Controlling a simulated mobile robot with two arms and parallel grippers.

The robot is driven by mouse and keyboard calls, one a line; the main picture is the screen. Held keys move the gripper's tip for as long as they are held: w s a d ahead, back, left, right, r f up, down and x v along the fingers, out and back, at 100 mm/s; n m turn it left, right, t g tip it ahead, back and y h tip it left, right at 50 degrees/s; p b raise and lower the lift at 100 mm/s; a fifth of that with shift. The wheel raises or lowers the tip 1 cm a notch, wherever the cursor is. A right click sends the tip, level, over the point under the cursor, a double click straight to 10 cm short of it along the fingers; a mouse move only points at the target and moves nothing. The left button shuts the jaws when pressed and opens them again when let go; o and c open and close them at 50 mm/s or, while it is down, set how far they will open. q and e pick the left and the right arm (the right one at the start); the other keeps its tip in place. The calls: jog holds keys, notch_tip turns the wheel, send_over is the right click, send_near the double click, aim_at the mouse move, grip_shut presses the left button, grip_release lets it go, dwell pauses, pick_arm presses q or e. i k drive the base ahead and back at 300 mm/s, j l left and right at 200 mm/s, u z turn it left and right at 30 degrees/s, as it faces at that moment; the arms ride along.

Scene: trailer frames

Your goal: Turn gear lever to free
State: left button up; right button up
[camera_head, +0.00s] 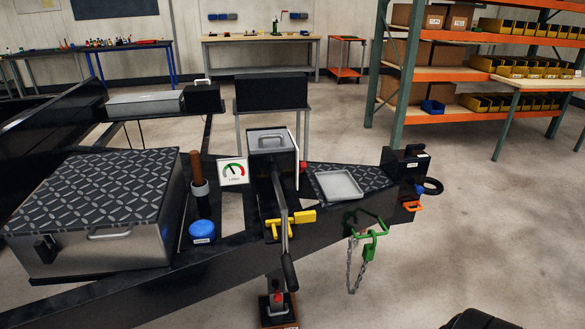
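A black trailer frame (330,207) runs across the middle. A winch or jack unit with a grey box (270,141) stands on it, with a long crank arm (281,200) ending in a black grip (289,271). A yellow T-shaped lever (290,222) sits low beside the crank. A brown-handled upright lever (197,176) stands in a sleeve further left. No part is clearly labelled as the gear lever, and its setting is not readable. Neither gripper is recognisable; a dark rounded shape (481,320) is cut off at the bottom right.
A silver tread-plate box (105,247) fills the left. A load gauge (233,171), blue cap (202,231), grey tray (339,185), and green lock with chain (368,237) are around the frame. A black coupling (405,163) is at right.

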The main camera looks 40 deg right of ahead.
aim_at(302, 166)
jog(key=k+l+z, duration=0.15)
jog(key=l, duration=0.35)
jog(key=k+l+z, duration=0.1)
jog(key=l, duration=0.45)
jog(key=k+l+z, duration=0.15)
jog(key=l, duration=0.4)
jog(key=k+l+z, duration=0.1)
jog(key=l, duration=0.45)
